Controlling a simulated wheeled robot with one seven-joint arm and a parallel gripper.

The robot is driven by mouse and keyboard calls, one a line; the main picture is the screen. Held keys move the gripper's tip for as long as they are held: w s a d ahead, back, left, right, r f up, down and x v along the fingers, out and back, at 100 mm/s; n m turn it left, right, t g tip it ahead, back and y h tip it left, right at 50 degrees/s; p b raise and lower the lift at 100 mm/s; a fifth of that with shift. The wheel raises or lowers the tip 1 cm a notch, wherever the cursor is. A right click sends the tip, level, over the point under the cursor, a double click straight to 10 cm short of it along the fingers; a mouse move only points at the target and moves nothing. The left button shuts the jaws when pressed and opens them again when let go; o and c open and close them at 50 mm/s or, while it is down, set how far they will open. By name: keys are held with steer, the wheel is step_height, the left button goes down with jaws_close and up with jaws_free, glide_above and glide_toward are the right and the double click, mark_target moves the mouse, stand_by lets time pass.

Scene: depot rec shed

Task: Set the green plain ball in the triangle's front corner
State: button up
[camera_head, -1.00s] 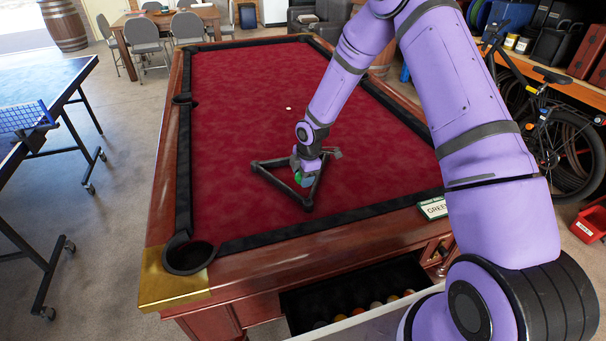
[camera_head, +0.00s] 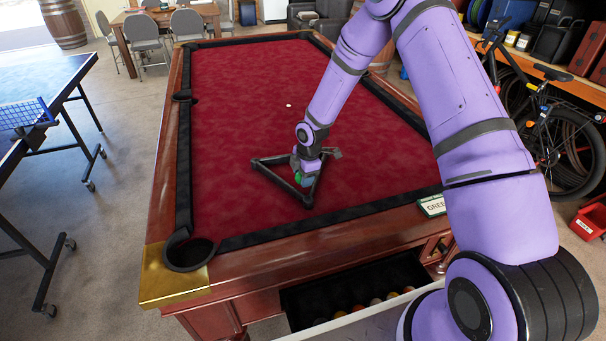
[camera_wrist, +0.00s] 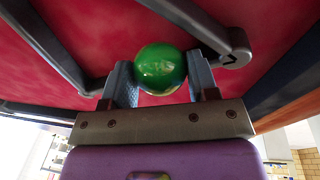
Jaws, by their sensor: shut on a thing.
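The green ball (camera_wrist: 161,68) sits between the two fingers of my gripper (camera_wrist: 160,80) in the wrist view. My gripper is shut on it. In the head view the green ball (camera_head: 298,178) shows as a small green patch at my gripper (camera_head: 304,177). The black triangle (camera_head: 277,179) lies on the red cloth of the pool table (camera_head: 240,125), and my gripper is over its right part. Parts of the triangle's bars (camera_wrist: 195,22) show in the wrist view on both sides of the ball. I cannot tell whether the ball touches the cloth.
A small white ball (camera_head: 289,105) lies on the cloth beyond the triangle. A card (camera_head: 433,206) sits on the near rail. An open drawer (camera_head: 352,290) below holds several balls. A corner pocket (camera_head: 188,252) is at near left. The cloth left of the triangle is clear.

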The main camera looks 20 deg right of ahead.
steer(key=shift+f, duration=0.35)
stand_by(0.3)
steer(key=o, duration=1.1)
steer(key=shift+r, duration=0.1)
